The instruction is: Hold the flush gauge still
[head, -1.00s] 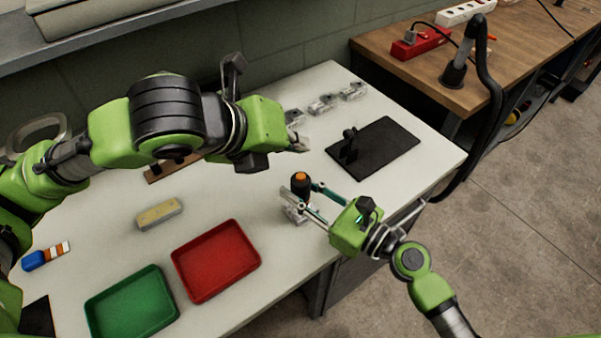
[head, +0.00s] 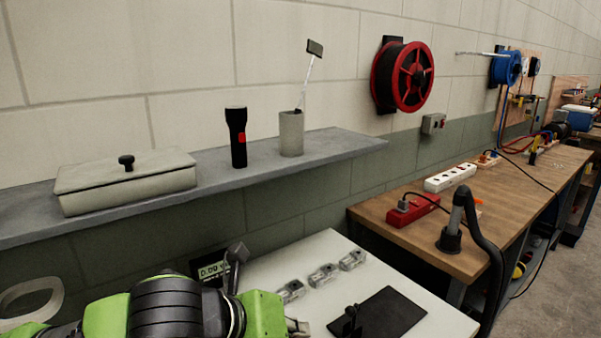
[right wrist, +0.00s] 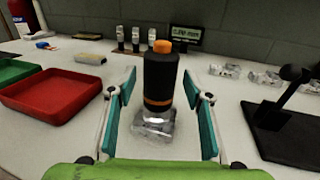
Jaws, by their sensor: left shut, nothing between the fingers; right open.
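A black upright cylinder with an orange cap and an orange ring (right wrist: 160,80) stands on a clear or metallic block (right wrist: 154,124) in the right wrist view. It looks like the flush gauge, but I cannot be sure. My right gripper (right wrist: 159,86) is open, with one teal-padded finger on each side of the cylinder and visible gaps to both. A digital display (right wrist: 186,33) stands behind the cylinder.
A black plate with a small upright stand (head: 385,315) lies on the white table (head: 300,250), near several metallic blocks (head: 322,275). The red tray (right wrist: 50,95) is left of my right gripper. A shelf (head: 215,180) holds a lidded box, a flashlight and a cup.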

